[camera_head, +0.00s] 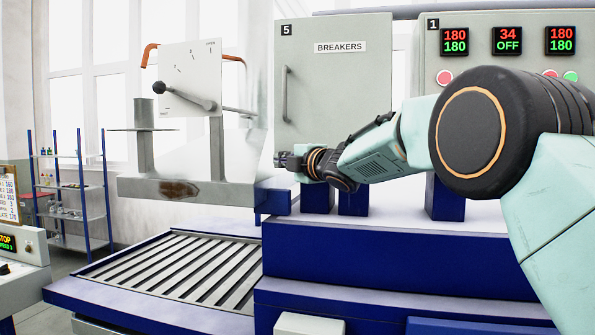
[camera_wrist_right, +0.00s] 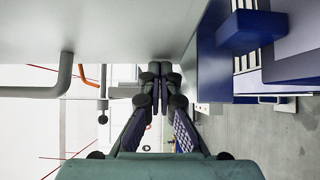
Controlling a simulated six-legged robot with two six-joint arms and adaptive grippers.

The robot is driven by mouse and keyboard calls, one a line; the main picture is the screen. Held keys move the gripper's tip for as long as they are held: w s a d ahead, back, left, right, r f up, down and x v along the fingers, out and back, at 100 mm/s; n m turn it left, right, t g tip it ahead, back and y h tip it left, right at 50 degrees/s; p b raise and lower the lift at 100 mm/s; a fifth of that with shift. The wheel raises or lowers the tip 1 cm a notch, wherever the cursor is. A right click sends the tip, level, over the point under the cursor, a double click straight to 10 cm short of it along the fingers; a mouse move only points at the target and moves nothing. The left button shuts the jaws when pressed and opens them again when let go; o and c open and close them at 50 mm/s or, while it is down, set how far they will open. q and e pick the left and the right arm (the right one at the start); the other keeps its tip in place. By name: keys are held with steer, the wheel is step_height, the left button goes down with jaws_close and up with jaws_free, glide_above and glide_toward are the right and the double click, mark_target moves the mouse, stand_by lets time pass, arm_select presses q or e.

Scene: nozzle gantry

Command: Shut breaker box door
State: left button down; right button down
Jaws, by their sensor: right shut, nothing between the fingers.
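The grey breaker box door (camera_head: 333,95), labelled BREAKERS and marked 5, faces me in the head view. It looks flush with its box, with no gap visible. Its vertical bar handle (camera_head: 285,93) is near its left edge. My right gripper (camera_head: 283,160) is shut and empty, pointing left across the door's lower left part. In the wrist view the gripper (camera_wrist_right: 155,72) runs alongside the pale door panel (camera_wrist_right: 160,25), with the handle (camera_wrist_right: 60,80) to the left. Whether the fingers touch the door cannot be told. My left gripper is not in view.
A control panel (camera_head: 480,75) with displays and buttons stands right of the box. Below is a blue base (camera_head: 370,255). Left are a grey lever panel (camera_head: 190,75) and a slatted bed (camera_head: 180,270). Shelves (camera_head: 70,190) stand farther back.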

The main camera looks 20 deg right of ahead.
steer(key=shift+w+d+r+m+t+h, duration=0.15)
steer(key=shift+w+d+m+h, duration=0.15)
steer(key=shift+w+h, duration=0.15)
steer(key=shift+w+d+r+m+t+h, duration=0.15)
steer(key=shift+w+m+h, duration=0.15)
steer(key=shift+w+h, duration=0.15)
steer(key=shift+d, duration=0.1)
